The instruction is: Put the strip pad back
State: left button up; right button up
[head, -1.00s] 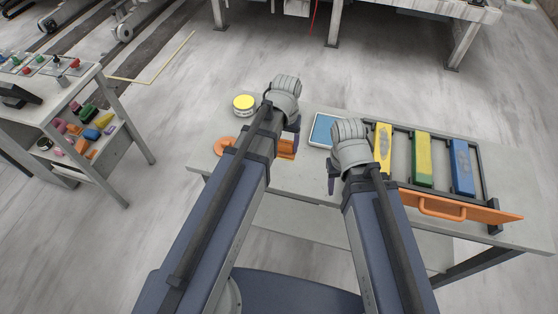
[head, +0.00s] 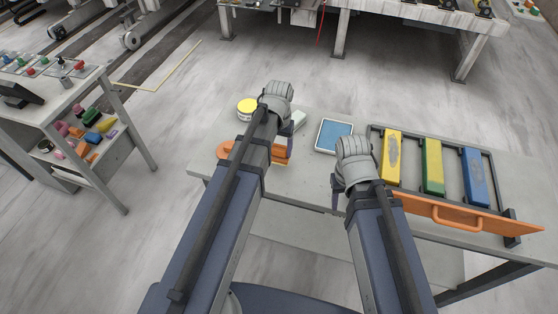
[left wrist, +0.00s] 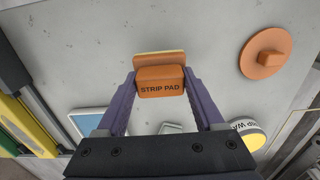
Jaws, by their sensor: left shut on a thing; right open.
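The strip pad is an orange block with lettering and a paler tan layer, seen in the left wrist view (left wrist: 162,88). My left gripper (left wrist: 160,76) is shut on it, one purple finger at each side. In the head view the pad (head: 280,153) shows partly behind my left arm, over the left part of the table; its height above the top is hard to judge. My right gripper (head: 352,184) is open, at the table's front edge, left of the rack; its fingers are partly hidden.
A dark rack (head: 457,141) holds yellow, green and blue blocks, with an orange handled panel (head: 480,219) along its front. A blue tray (head: 333,137), yellow-lidded tin (head: 247,106) and orange disc (head: 224,150) lie on the grey table (head: 300,182). A shelf cart (head: 70,95) stands left.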

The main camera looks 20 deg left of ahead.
aim_at(279, 155)
pick_arm(q)
jog(key=shift+f+b, duration=1.9)
jog(key=shift+f, duration=0.05)
jog(key=shift+r, duration=0.15)
jog(key=o, duration=1.2)
notch_tip(279, 155, up, 12)
jog(key=p, duration=1.2)
jog(key=s+d+m, duration=0.1)
jog(key=s+d, duration=0.2)
jog(key=s, duration=0.1)
jog(key=s+d+m, duration=0.1)
jog(key=s+d, duration=0.3)
jog(key=s, duration=0.1)
jog(key=s+d+m+y, duration=0.1)
jog(key=s+d, duration=0.2)
jog(key=s, duration=0.2)
jog(key=shift+s+d+r, duration=0.1)
jog(key=shift+s+d, duration=0.05)
jog(key=shift+d, duration=0.1)
